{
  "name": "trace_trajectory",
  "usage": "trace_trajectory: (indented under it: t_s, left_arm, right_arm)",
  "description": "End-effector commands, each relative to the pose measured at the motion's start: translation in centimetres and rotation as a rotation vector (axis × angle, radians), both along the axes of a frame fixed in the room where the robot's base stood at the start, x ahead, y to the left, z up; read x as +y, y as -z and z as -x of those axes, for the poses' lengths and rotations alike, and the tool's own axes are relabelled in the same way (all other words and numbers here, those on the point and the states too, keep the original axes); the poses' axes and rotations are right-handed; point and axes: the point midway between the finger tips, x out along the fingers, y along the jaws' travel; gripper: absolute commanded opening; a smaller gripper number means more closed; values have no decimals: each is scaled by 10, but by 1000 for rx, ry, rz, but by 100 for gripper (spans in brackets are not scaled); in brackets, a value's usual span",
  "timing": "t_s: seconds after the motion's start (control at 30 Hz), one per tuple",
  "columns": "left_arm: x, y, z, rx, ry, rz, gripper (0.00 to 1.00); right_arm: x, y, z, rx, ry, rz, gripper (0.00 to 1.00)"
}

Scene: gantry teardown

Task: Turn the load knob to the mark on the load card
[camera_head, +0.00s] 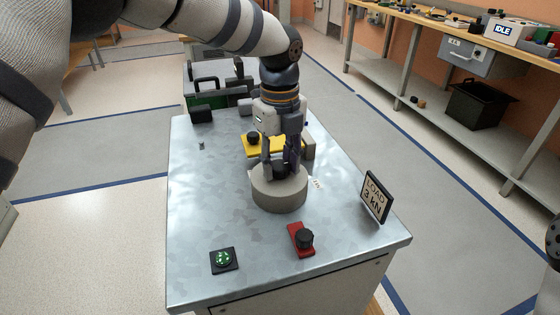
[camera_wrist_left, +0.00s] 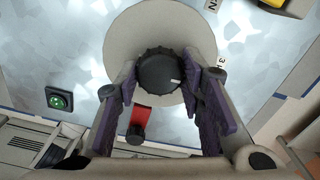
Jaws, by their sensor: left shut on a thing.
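The load knob (camera_wrist_left: 160,72) is black and ribbed with a white pointer line, on a round grey base (camera_head: 279,190). In the wrist view the line points right and slightly down. My left gripper (camera_head: 280,168) comes down from above, its fingers on either side of the knob, shut on it. The fingers hide much of the knob in the head view. The load card (camera_head: 376,197) stands at the table's right edge and reads "LOAD 3 kN".
A red block with a black knob (camera_head: 302,240) and a green-lit button (camera_head: 223,260) sit at the front of the metal table (camera_head: 200,225). A yellow block with a black knob (camera_head: 253,139) is behind the base. A workbench with an "IDLE" box (camera_head: 503,29) stands far right.

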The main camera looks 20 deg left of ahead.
Motion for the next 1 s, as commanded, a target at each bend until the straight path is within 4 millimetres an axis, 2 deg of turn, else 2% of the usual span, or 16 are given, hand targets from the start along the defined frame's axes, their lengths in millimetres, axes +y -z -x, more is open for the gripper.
trace_trajectory:
  t_s: [0.63, 0.67, 0.73, 1.0]
  left_arm:
    - [0, 3, 2, 7, 50, -1, 7]
    - [0, 3, 2, 7, 49, -1, 37]
    - [0, 3, 2, 7, 49, -1, 53]
    - [0, 1, 1, 3, 48, 0, 55]
  right_arm:
    - [0, 1, 1, 3, 0, 0, 0]
    - [0, 1, 1, 3, 0, 0, 0]
    - [0, 1, 1, 3, 0, 0, 0]
    - [0, 1, 1, 2, 0, 0, 0]
